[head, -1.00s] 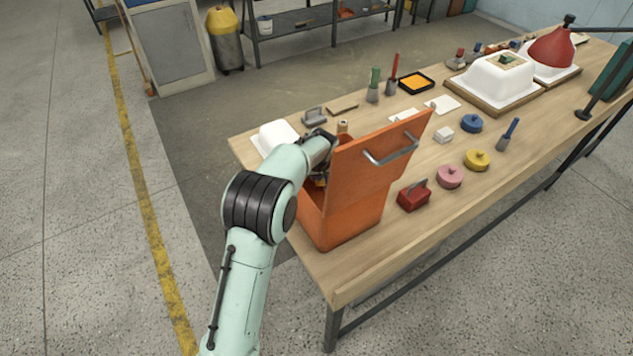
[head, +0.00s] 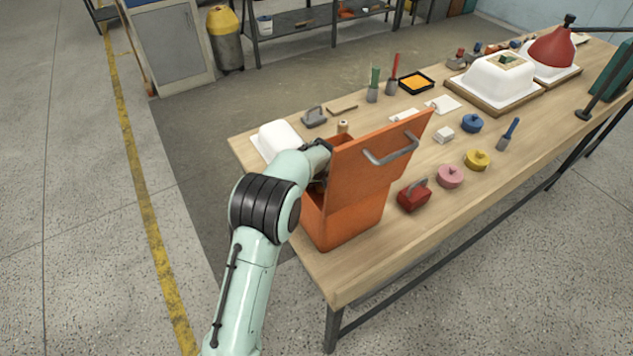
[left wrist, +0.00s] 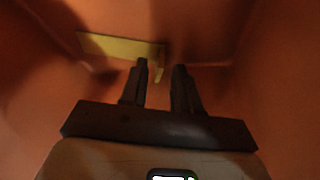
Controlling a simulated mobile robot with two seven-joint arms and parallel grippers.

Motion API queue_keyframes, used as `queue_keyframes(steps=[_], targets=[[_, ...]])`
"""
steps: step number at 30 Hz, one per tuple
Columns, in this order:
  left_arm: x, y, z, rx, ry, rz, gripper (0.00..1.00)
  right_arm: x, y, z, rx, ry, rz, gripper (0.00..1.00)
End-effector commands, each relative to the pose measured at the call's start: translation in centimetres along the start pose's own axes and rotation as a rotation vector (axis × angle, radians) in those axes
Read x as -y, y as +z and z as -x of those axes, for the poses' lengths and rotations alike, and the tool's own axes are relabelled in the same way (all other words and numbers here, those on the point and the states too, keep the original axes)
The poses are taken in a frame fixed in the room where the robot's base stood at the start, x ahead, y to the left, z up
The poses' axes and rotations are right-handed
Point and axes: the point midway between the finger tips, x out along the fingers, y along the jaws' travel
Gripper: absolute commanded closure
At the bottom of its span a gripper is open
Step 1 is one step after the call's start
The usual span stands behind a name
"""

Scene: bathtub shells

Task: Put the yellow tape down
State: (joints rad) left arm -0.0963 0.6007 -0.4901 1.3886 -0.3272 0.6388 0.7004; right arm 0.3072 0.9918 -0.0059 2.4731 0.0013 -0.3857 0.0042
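An orange box (head: 345,218) with its lid (head: 378,150) standing open is at the near left end of the bench. My left arm reaches into it, and the lid and arm hide most of the gripper in the head view. In the left wrist view my left gripper (left wrist: 161,67) is inside the orange walls with its fingers apart. A flat yellow piece (left wrist: 112,46) lies just beyond the left fingertip, and a short yellow end shows beside that finger; whether they touch is unclear. A round yellow tape-like disc (head: 477,159) sits on the bench. My right gripper is out of view.
A red block with a handle (head: 413,196) and a pink disc (head: 450,176) stand right of the box. A white mould (head: 279,137) is behind my arm. Brushes and a blue disc (head: 472,123) stand farther along. The bench's front right edge is clear.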

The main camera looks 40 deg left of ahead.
Motion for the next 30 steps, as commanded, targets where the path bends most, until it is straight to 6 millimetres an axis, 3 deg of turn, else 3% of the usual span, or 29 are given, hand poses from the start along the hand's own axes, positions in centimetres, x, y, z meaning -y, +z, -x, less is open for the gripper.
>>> queue_keyframes(steps=[18, 30], targets=[[-0.1, -0.1, 10.9, -0.002, 0.004, 0.0, 0.69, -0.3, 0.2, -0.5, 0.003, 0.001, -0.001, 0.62], [0.0, -0.1, 12.2, -0.001, 0.0, 0.0, 0.69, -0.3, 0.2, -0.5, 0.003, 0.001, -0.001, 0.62]])
